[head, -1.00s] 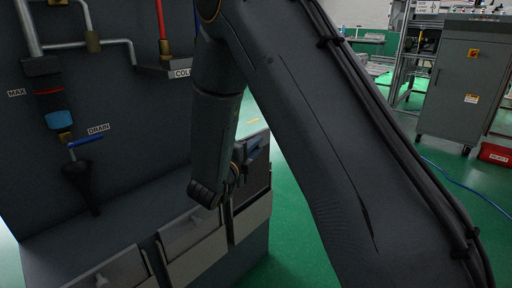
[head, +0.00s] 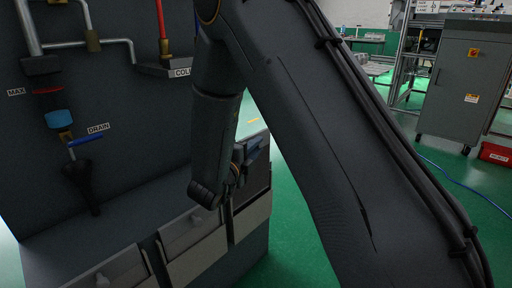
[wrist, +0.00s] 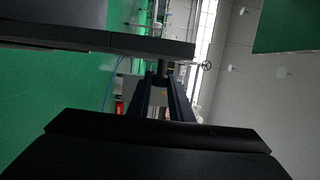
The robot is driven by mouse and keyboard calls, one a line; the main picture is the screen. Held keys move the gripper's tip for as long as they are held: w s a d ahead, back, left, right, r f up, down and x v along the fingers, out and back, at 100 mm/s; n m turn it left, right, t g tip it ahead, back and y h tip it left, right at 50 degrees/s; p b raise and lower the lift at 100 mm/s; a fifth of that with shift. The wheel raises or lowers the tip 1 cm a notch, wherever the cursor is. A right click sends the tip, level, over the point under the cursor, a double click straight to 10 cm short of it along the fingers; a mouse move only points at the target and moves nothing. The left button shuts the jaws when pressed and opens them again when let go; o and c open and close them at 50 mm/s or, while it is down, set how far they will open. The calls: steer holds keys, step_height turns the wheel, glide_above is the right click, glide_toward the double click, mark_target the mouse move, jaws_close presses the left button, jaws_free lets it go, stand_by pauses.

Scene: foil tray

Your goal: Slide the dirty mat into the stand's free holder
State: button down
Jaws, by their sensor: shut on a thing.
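My gripper (head: 240,168) is mostly hidden behind my arm in the head view, low in front of the grey unit. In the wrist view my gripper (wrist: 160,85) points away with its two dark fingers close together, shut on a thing. I take that to be the dirty mat, but its outline cannot be made out. The grey stand (head: 130,200) has a row of slot-like holders (head: 195,243) with pale front plates along its front. My gripper is beside the right end of this row. Which holder is free cannot be told.
Pipes, a blue drain handle (head: 86,139) and a black funnel-like fitting (head: 80,178) stick out from the back panel at the left. A dark slab edge (wrist: 110,42) crosses the wrist view near the fingers. Green floor is clear to the right, up to a grey cabinet (head: 462,85).

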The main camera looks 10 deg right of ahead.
steer(key=shift+f+b, duration=1)
steer(key=shift+f, duration=0.85)
